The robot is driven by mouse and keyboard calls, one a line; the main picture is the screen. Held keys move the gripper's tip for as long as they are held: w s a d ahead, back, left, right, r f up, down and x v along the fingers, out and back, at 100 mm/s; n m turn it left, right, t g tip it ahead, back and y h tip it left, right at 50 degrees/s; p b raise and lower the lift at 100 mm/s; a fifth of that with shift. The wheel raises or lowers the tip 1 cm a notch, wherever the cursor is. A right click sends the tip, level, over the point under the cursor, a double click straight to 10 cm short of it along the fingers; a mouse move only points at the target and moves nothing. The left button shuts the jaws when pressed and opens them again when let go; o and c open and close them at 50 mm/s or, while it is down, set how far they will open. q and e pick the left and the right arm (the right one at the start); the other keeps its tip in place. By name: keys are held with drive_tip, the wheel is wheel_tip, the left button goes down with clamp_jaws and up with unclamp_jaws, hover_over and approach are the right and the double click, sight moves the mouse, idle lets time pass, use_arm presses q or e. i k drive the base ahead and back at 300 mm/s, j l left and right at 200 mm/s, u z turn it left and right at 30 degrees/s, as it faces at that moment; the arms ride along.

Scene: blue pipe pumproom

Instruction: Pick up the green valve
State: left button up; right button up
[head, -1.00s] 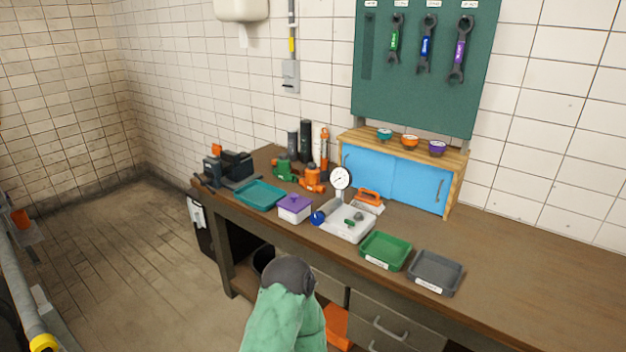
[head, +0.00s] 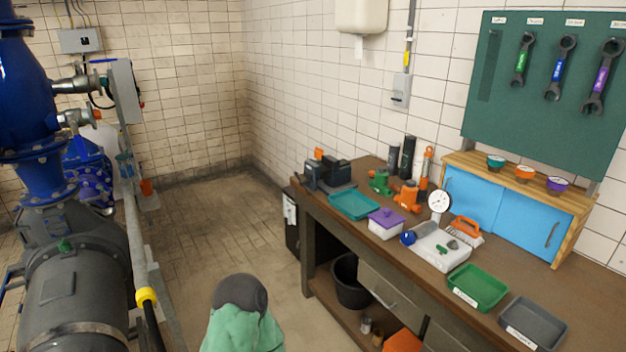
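The green valve (head: 380,182) stands on the workbench (head: 410,283), near its back left part. It is a small green body beside an orange valve (head: 407,196), with the black vise (head: 328,174) to its left. A teal tray (head: 354,205) lies in front of it. Neither of my grippers shows in the head view, so their state and distance from the valve cannot be seen.
A purple-lidded box (head: 386,223), a dial gauge (head: 439,203), a green tray (head: 478,288) and a grey tray (head: 533,324) line the bench front. Dark cylinders (head: 407,157) stand behind the valve. Blue pipework (head: 30,130) and a railing fill the left.

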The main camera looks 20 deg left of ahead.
sight(382, 190)
drive_tip(key=u, duration=0.3)
drive_tip(key=z, duration=0.75)
drive_tip(key=i+j+z, duration=0.15)
drive_tip(key=j+z, duration=0.25)
drive_tip(key=i+j+z, duration=0.1)
drive_tip(key=j+z, duration=0.3)
drive_tip(key=j, duration=0.15)
drive_tip(key=j+z, duration=0.4)
drive_tip(key=j, duration=0.15)
drive_tip(key=j+z, duration=0.35)
drive_tip(key=j, duration=0.15)
